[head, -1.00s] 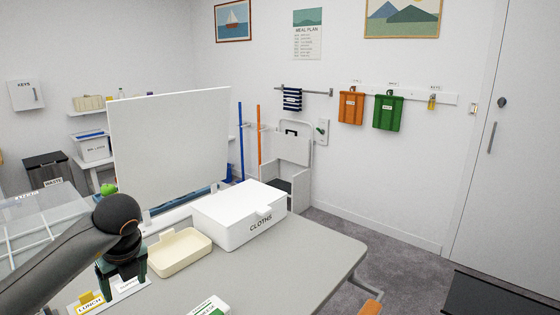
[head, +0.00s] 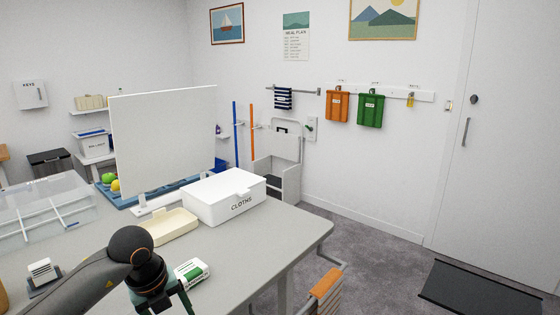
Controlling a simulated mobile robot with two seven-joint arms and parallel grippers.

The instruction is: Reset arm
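My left arm comes in from the lower left over the grey table (head: 225,262). My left gripper (head: 165,308) points down at the bottom edge of the head view. Its fingertips are cut off by the frame, so its opening and anything in it cannot be seen. A small white and green box (head: 192,272) lies on the table just right of the wrist. My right gripper is not in view.
A white CLOTHS box (head: 225,196), a cream tray (head: 170,228) and an upright white panel (head: 165,145) stand on the table. A clear divided organizer (head: 45,207) is at left.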

